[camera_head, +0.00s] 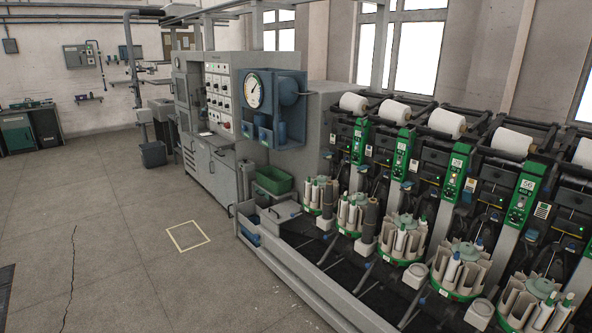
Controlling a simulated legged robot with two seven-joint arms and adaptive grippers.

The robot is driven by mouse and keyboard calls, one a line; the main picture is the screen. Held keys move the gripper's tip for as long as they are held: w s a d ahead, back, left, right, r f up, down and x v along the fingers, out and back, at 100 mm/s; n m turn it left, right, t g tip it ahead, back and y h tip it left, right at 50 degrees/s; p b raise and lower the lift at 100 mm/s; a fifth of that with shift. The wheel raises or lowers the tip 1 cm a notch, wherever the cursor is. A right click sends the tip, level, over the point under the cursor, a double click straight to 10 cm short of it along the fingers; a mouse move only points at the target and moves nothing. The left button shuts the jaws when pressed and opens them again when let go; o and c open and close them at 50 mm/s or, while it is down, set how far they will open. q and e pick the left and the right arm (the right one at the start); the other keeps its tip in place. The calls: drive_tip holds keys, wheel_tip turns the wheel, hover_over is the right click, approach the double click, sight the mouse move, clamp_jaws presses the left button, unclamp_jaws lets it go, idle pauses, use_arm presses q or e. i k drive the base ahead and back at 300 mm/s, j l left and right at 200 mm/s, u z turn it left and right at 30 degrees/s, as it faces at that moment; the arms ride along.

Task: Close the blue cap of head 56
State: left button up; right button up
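The cone winder's heads stand in a row on the right, each with a green panel, such as the nearest full one (521,199) and others farther left (455,173), (402,155), (359,140). No blue cap can be made out with certainty. White yarn cones (447,122) sit on top of the heads. Round bobbin magazines (461,267) with pale pockets stand in front of them. Neither of my grippers is in view.
A grey rail (292,283) runs along the machine's front. A blue gauge box (271,108), grey control cabinet (218,98) and green bin (274,180) stand at the far end. The grey floor (130,270) at left is open, with a yellow-outlined square (188,236).

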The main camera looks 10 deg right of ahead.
sight(467, 195)
drive_tip(key=i+l+z, duration=0.1)
drive_tip(key=i+z, duration=0.2)
drive_tip(key=i, duration=0.2)
drive_tip(key=i+z, duration=0.25)
drive_tip(key=i, duration=0.25)
drive_tip(key=i+j+z, duration=0.1)
drive_tip(key=i+z, duration=0.2)
drive_tip(key=i, duration=0.2)
drive_tip(key=i+j+z, duration=0.25)
drive_tip(key=i, duration=0.25)
